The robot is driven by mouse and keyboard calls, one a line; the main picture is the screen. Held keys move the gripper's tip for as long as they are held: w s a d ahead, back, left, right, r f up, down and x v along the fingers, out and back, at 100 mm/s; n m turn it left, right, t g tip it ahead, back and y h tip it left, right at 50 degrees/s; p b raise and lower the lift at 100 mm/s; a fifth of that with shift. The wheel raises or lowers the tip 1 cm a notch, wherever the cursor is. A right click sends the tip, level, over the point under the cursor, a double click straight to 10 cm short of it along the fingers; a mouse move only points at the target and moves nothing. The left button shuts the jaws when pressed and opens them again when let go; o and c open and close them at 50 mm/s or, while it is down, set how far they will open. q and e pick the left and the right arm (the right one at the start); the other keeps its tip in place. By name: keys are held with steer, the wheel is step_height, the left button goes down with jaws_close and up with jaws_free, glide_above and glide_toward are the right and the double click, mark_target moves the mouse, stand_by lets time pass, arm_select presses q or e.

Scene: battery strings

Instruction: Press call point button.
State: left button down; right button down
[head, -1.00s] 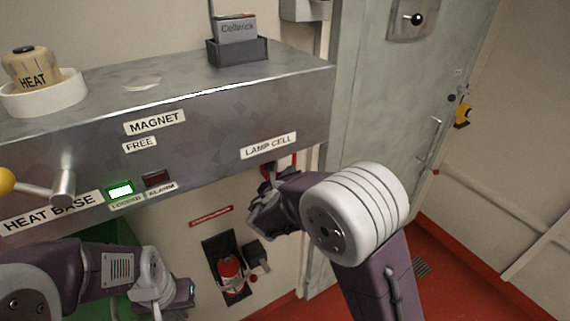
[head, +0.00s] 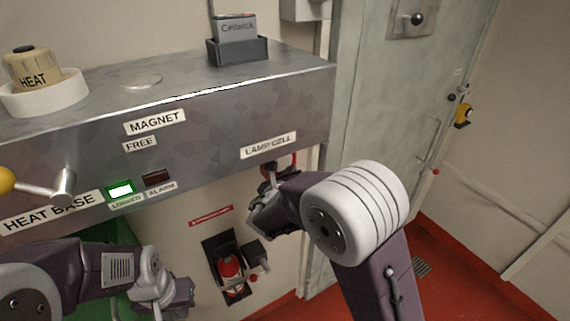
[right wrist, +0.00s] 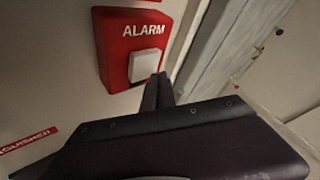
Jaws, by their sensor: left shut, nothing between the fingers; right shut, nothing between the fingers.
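The call point is a red box marked ALARM (right wrist: 130,48) on the wall, with a square white button (right wrist: 144,66), in the right wrist view. In the head view only a bit of red (head: 292,159) shows under the bench's right end; my right gripper and arm hide most of it. My right gripper (head: 270,176) is shut and empty, pointing at the box. In the right wrist view its fingertips (right wrist: 158,78) are at the button's lower right edge; I cannot tell whether they touch. My left gripper (head: 187,294) is shut and empty at the lower left, below the bench.
A metal bench (head: 225,110) with labels, a green lit lamp (head: 120,190) and a dark alarm lamp overhangs my grippers. A red extinguisher (head: 229,268) sits in a wall recess below. A grey door (head: 385,120) stands to the right, above red floor.

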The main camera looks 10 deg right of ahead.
steer(key=shift+w, duration=0.2)
stand_by(0.6)
steer(key=shift+w+a, duration=0.15)
steer(key=shift+w, duration=0.1)
steer(key=shift+w+a+r, duration=0.1)
steer(key=shift+w+a, duration=0.15)
steer(key=shift+w, duration=0.35)
stand_by(0.9)
steer(key=shift+s, duration=0.1)
steer(key=shift+s+d+b, duration=0.3)
steer(key=shift+s+d, duration=0.05)
steer(key=shift+s, duration=0.55)
steer(key=shift+s, duration=0.1)
steer(key=shift+s+d+b, duration=0.25)
steer(key=shift+s+d, duration=0.05)
steer(key=shift+s, duration=0.45)
steer(key=shift+s+d+b, duration=0.2)
steer(key=shift+s+d, duration=0.1)
steer(key=shift+s, duration=0.45)
steer(key=shift+s+d+b, duration=0.25)
steer(key=shift+s+d, duration=0.05)
steer(key=shift+s, duration=0.45)
